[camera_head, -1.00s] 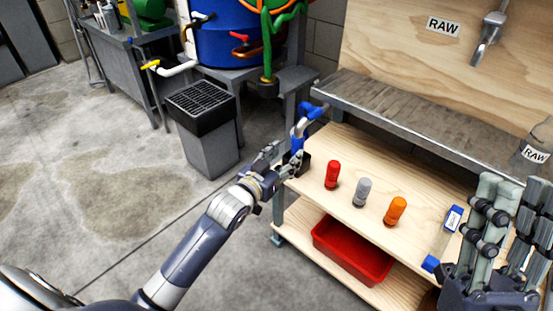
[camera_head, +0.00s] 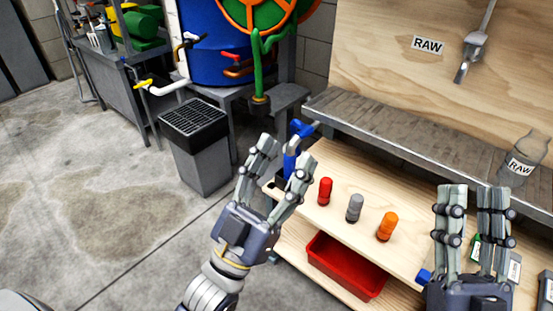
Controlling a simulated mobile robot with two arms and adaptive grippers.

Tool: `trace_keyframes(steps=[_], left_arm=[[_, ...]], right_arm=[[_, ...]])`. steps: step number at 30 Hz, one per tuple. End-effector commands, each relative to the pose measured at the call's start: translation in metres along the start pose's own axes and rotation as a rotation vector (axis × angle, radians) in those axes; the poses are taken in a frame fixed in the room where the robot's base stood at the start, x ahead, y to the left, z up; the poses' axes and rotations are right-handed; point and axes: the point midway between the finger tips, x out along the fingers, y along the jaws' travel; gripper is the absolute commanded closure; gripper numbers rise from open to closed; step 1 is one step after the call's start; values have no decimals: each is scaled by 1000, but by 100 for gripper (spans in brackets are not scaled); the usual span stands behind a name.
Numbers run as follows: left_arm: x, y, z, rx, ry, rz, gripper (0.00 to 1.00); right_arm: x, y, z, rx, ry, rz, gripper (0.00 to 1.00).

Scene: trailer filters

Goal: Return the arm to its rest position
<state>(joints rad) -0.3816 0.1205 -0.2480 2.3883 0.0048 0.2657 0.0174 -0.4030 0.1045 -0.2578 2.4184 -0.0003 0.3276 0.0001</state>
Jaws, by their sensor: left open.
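My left gripper (camera_head: 284,160) is open, its fingers spread and pointing up, with nothing between them. It stands in front of the left end of the wooden shelf unit (camera_head: 345,183). A blue-handled item (camera_head: 292,142) at that end is partly hidden behind its fingers. My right gripper (camera_head: 473,192) is at the lower right, fingers upright with a gap between them and nothing seen held. It covers part of the shelf's right side.
A red (camera_head: 325,191), a grey (camera_head: 354,208) and an orange piece (camera_head: 387,227) stand on the shelf. A red bin (camera_head: 345,265) sits below. A grey waste bin (camera_head: 204,160) stands to the left. Open floor lies left.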

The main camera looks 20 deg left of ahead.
Motion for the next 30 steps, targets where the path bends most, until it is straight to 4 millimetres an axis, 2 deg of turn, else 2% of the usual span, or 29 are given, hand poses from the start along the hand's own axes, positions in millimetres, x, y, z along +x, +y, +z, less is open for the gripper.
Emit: trace_keyframes(steps=[1,4,15,18,20,23,24,26,27,29,30], left_arm=[[-2,2,-14,-1,38,-8,51],[-2,3,-27,2,77,-12,51],[-2,3,-27,2,76,-11,51],[1,3,-18,3,45,-12,51],[4,2,-2,4,-7,-12,51],[5,0,44,7,-150,-15,51],[2,-1,66,8,-222,-16,51],[-8,-3,103,10,-341,-19,51],[-19,-4,127,11,-422,-21,51],[-38,-6,160,12,-540,-24,51],[-54,-7,180,13,-618,-26,51]], right_arm=[[0,0,0,0,0,0,64],[0,0,0,0,1,0,64],[0,0,0,1,0,0,64],[2,0,9,1,-33,-1,64],[4,0,25,-1,-84,0,64],[2,2,70,-5,-227,3,64],[-3,3,93,-7,-299,4,64],[-16,5,129,-10,-418,6,64],[-28,6,152,-11,-498,8,64],[-50,9,183,-14,-616,11,64],[-67,10,202,-15,-694,14,64]])
